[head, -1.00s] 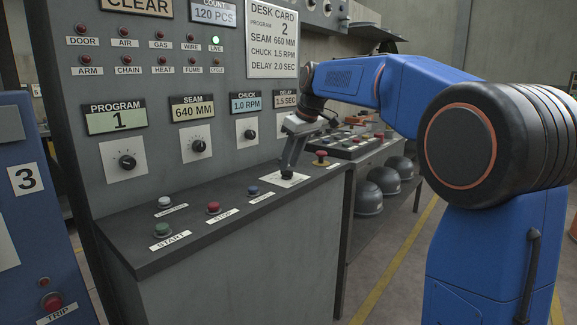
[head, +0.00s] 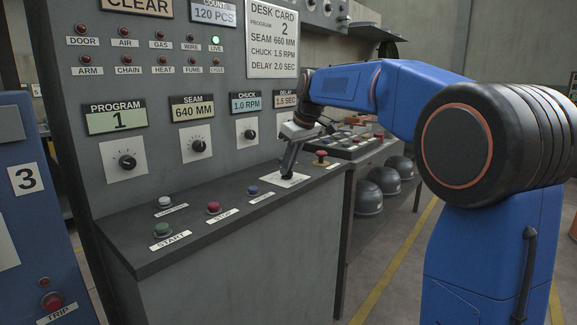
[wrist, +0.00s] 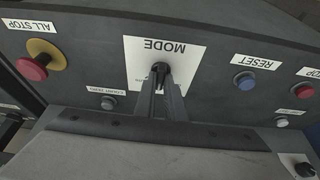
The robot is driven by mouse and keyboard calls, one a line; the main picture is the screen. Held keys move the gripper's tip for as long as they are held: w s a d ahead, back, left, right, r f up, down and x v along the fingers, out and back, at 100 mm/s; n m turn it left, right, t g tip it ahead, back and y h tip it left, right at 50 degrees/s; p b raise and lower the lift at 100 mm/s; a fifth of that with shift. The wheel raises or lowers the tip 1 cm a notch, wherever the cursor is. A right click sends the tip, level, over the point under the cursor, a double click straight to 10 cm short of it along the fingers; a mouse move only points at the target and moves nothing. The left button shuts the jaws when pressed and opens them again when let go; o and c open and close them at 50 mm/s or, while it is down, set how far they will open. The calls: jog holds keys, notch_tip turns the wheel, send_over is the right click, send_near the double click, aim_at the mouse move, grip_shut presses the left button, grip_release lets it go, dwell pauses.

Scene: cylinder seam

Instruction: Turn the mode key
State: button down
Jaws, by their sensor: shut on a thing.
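The mode key is a small dark knob (wrist: 159,69) on a white plate marked MODE (wrist: 188,58), which shows upside down in the wrist view. In the head view the white plate (head: 300,181) lies on the sloping desk of the grey console. My gripper (wrist: 160,75) is shut on the mode key, its two dark fingers reaching over the plate. In the head view my gripper (head: 287,176) comes down tilted onto the plate. The fingers hide part of the key and of the plate's lettering, so I cannot read which way the key points.
A red all-stop button on a yellow base (wrist: 38,60) sits to one side of the key, a blue RESET button (wrist: 245,81) to the other. Red STOP (head: 213,208) and green START (head: 162,230) buttons lie further left. The console panel (head: 222,150) rises behind.

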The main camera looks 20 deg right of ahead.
jog(key=m+h, duration=0.1)
jog(key=m, duration=0.1)
jog(key=m+h, duration=0.1)
jog(key=m, duration=0.2)
jog(key=shift+a+t, duration=0.2)
jog(key=shift+t, duration=0.2)
jog(key=shift+m+h, duration=0.6)
jog(key=shift+m, duration=1.2)
jog(key=c, duration=1.8)
grip_release()
jog(key=v, duration=1.7)
jog(key=shift+s+a+r, duration=0.15)
jog(key=shift+a+r, duration=0.05)
